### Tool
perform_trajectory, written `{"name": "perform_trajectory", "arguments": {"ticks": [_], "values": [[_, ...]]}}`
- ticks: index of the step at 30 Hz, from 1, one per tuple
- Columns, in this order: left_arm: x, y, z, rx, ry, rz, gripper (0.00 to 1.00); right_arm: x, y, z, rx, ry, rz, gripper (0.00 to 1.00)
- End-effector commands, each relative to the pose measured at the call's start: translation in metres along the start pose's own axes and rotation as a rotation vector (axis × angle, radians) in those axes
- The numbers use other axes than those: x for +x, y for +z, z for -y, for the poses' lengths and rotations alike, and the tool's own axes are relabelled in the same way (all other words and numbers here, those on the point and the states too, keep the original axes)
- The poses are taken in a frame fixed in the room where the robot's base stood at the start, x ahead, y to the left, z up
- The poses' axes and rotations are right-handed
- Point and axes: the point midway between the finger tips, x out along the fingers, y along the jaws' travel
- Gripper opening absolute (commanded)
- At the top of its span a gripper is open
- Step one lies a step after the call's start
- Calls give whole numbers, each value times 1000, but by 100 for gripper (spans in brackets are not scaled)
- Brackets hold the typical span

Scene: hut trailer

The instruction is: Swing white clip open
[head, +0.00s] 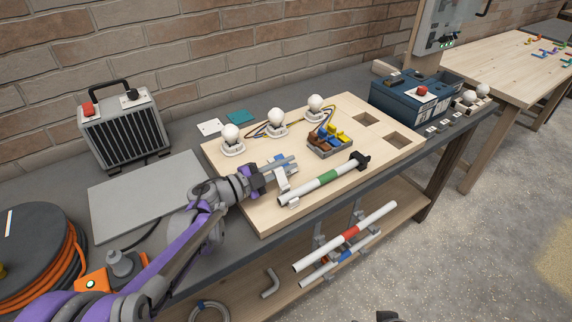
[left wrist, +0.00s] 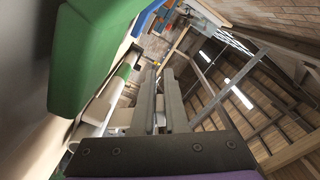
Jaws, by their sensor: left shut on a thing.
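A white tube with a green band (head: 328,176) lies slantwise along the front of the wooden board, with a black fitting (head: 361,160) at its far right end. The exact contact is hard to see.
The wooden board (head: 235,207) carries several white bulbs (head: 277,122) and a terminal block with wires (head: 328,144) behind the tube. A red-banded tube (head: 345,236) hangs below the bench front.

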Motion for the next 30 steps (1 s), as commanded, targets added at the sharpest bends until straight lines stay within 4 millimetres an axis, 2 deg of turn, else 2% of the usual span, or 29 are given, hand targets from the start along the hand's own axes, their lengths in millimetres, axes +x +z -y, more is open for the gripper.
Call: {"name": "perform_trajectory", "arguments": {"ticks": [2, 3, 7, 15, 19, 30], "values": [[0, 0, 0, 0, 1, 0, 0, 0, 0, 0, 0, 0, 0, 74], [0, 0, 0, 0, 1, 0, 18, 0, 0, 0, 0, 0, 0, 74], [0, 0, 0, 1, 1, 0, 41, 0, 0, 0, 0, 0, 0, 74], [0, 0, 0, 1, 0, 0, 41, 0, 0, 0, 0, 0, 0, 74], [-9, 1, 0, 1, -1, 3, 41, 0, 0, 0, 0, 0, 0, 74], [-80, 1, 0, 1, -2, 5, 41, 1, 1, 0, 0, 0, 0, 74]]}}
